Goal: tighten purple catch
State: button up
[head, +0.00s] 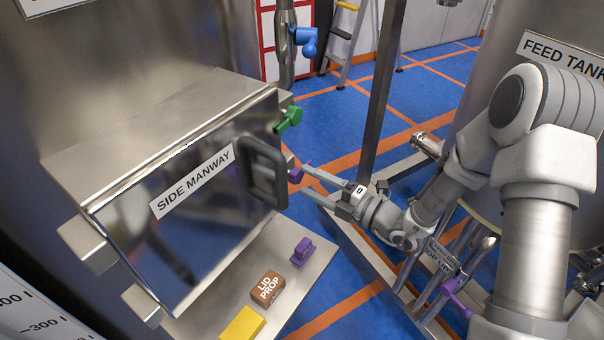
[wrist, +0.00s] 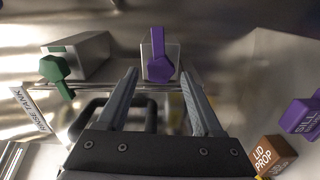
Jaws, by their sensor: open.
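The purple catch (head: 295,175) sits at the right edge of the side manway door, just right of its dark handle. In the wrist view the purple catch (wrist: 160,65) is a knob with an upright lever, on a metal block. My gripper (head: 306,180) is open, its fingertips close to the catch. In the wrist view my gripper (wrist: 160,80) has a finger to each side of the line to the catch, with nothing held. I cannot tell whether they touch it. The side manway door (head: 190,215) looks shut.
A green catch (head: 289,118) sits above the purple one. The dark door handle (head: 266,172) is close left of my fingers. On the ledge below stand a purple block (head: 302,251), a brown lid prop (head: 267,288) and a yellow block (head: 243,325). A metal post (head: 379,100) rises behind my gripper.

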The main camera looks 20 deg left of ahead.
jog(key=shift+f+n+b, duration=0.25)
jog(key=shift+n+b, duration=0.5)
jog(key=shift+n, duration=0.35)
jog(key=shift+r+n+b, duration=0.2)
jog(key=shift+n+b, duration=0.15)
jog(key=shift+n, duration=0.65)
jog(key=shift+a, duration=0.1)
jog(key=shift+p+x, duration=0.3)
jog(key=shift+x, duration=0.65)
